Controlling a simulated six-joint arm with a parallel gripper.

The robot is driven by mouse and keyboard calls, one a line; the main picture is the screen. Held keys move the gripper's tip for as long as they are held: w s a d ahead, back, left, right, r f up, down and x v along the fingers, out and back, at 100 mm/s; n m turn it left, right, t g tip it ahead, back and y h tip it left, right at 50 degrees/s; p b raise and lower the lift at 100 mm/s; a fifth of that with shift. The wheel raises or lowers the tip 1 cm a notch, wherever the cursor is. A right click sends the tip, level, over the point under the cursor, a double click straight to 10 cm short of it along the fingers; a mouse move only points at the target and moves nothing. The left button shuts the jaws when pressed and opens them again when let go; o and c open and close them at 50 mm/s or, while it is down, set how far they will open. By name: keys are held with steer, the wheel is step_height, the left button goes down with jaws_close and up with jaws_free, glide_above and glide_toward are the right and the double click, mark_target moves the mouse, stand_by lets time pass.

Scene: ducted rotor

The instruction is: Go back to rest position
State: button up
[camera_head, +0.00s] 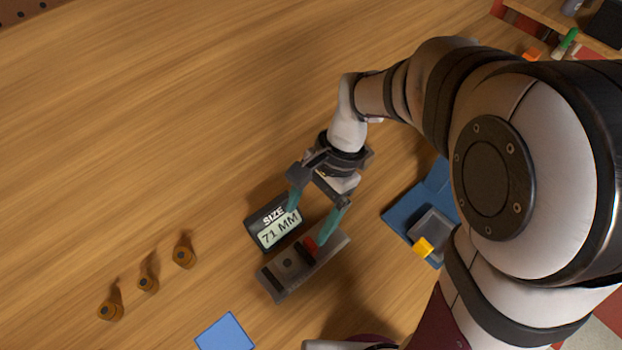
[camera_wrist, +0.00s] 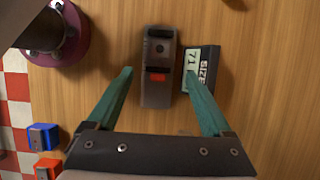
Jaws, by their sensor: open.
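My gripper (camera_head: 317,212) is open, with two green fingers spread apart. In the head view it hangs over a grey block-shaped device (camera_head: 287,266) with a red patch and a dark round spot. A black display box (camera_head: 271,223) reading "SIZE 71 MM" lies beside the device. In the wrist view the fingertips of my gripper (camera_wrist: 159,78) are apart. The grey device (camera_wrist: 158,45) lies just ahead of and between them, and the display (camera_wrist: 205,62) is near the right finger. Nothing is held.
Several small brown cylinders, one of them nearest the display (camera_head: 183,255), stand at the left. A blue square (camera_head: 225,332) lies at the front. The table's upper left is clear.

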steer(key=shift+w+d+r, duration=0.1)
steer(key=shift+d+r, duration=0.05)
steer(key=shift+r, duration=0.2)
